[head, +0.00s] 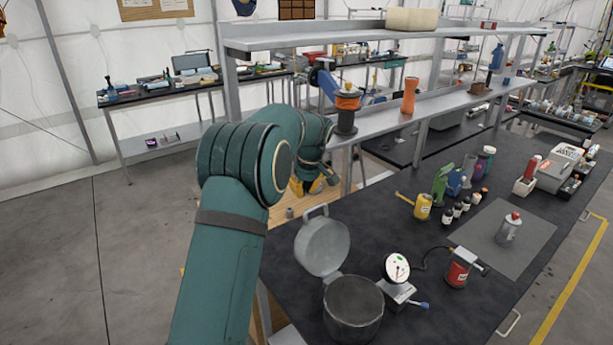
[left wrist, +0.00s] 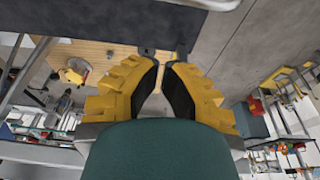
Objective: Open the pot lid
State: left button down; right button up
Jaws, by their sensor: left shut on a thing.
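The grey metal pot (head: 353,308) stands on the dark bench near its front left edge. Its inside shows, as the round lid (head: 322,247) is swung up and tilted back to the left on its hinge. The lid's loop handle (head: 316,211) points upward. My left gripper (head: 318,186), with yellow fingers, is just beyond the handle in the head view and looks apart from it. In the left wrist view the fingers (left wrist: 165,58) come close together at the tips. The pot is not seen there. My right gripper is not in view.
Small bottles, a yellow can (head: 423,206) and a spray can (head: 508,228) stand farther right. A grey shelf unit (head: 300,38) rises behind.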

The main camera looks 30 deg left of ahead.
pick_arm(q)
jog(key=d, duration=0.1)
jog(key=s+d+f, duration=0.1)
jog(key=d, duration=0.1)
jog(key=shift+s+d+f, duration=0.1)
jog(key=shift+s+d, duration=0.05)
jog(key=shift+s, duration=0.05)
dwell(0.3)
jog(key=s+d+r+t+y+b, duration=0.1)
jog(key=s+d+r+y+b, duration=0.1)
jog(key=d, duration=0.5)
jog(key=s+b, duration=0.1)
jog(key=b, duration=0.1)
jog(key=shift+r+y+b, duration=0.3)
jog(key=shift+b, duration=0.1)
